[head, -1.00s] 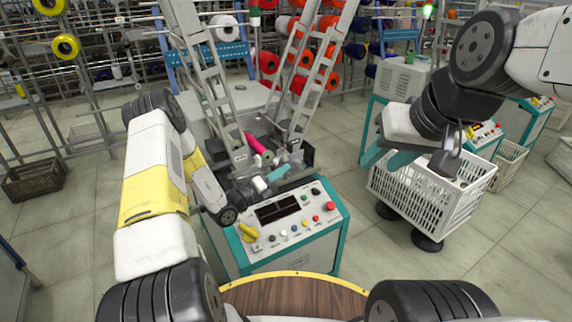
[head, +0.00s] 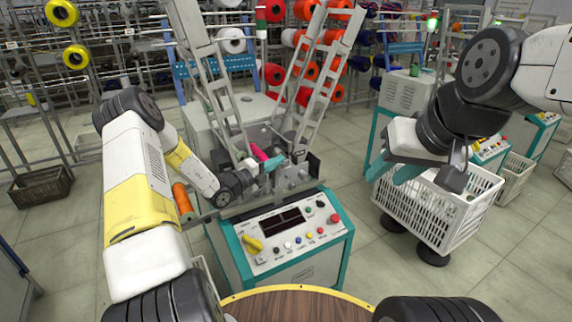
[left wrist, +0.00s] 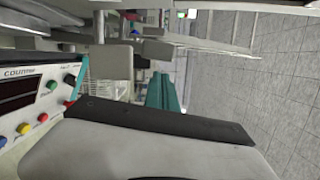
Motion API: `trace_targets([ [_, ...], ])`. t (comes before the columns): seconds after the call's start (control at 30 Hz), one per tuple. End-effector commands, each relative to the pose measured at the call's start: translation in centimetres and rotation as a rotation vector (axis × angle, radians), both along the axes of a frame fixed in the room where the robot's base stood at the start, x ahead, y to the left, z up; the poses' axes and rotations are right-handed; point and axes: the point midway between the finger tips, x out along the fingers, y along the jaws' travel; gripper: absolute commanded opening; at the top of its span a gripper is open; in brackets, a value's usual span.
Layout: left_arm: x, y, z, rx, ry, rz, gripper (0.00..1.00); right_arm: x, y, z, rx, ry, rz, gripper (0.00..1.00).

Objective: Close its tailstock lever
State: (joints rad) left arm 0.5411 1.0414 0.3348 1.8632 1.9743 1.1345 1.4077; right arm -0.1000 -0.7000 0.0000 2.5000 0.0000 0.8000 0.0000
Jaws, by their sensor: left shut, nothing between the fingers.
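The teal winding machine's control panel (head: 290,238) faces me, with the winding head behind it. A magenta bobbin (head: 258,152) sits in the head, partly hidden by my left gripper. Grey tailstock parts (head: 292,178) are to the right of the gripper; I cannot clearly make out the lever. My left gripper (head: 273,163) is shut and empty, its teal tips just above the head's front. In the left wrist view its teal fingers (left wrist: 165,93) are together, with a grey block (left wrist: 117,61) to their left. My right gripper (head: 394,170) is open and empty, above a white crate.
The white crate (head: 437,218) stands right of the machine. An orange spool (head: 183,200) shows beside my left forearm. Two slanted ladder-like frames (head: 318,85) rise behind the head. A round wooden top (head: 295,305) is in front. Floor is clear between machine and crate.

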Motion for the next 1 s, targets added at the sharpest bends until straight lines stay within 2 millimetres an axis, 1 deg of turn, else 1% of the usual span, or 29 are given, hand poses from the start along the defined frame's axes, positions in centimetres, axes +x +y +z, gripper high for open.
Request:
trace_targets([
  [0.03, 0.6, 0.5, 0.3, -0.017, 0.022, 0.003, 0.0, 0.0, 0.0, 0.0, 0.0, 0.0, 0.0, 0.36],
  [0.13, 1.5, 1.0, 0.6, -0.049, 0.072, 0.001, 0.0, 0.0, 0.0, 0.0, 0.0, 0.0, 0.0, 0.36],
  [0.4, 3.0, 2.0, 0.9, -0.049, 0.07, 0.001, 0.0, 0.0, 0.0, 0.0, 0.0, 0.0, 0.0, 0.36],
  [0.7, 3.5, 2.5, 1.1, -0.047, 0.068, 0.006, 0.0, 0.0, 0.0, 0.0, 0.0, 0.0, 0.0, 0.36],
  [1.0, 3.6, 2.6, 1.2, -0.047, 0.065, 0.009, 0.0, 0.0, 0.0, 0.0, 0.0, 0.0, 0.0, 0.36],
])
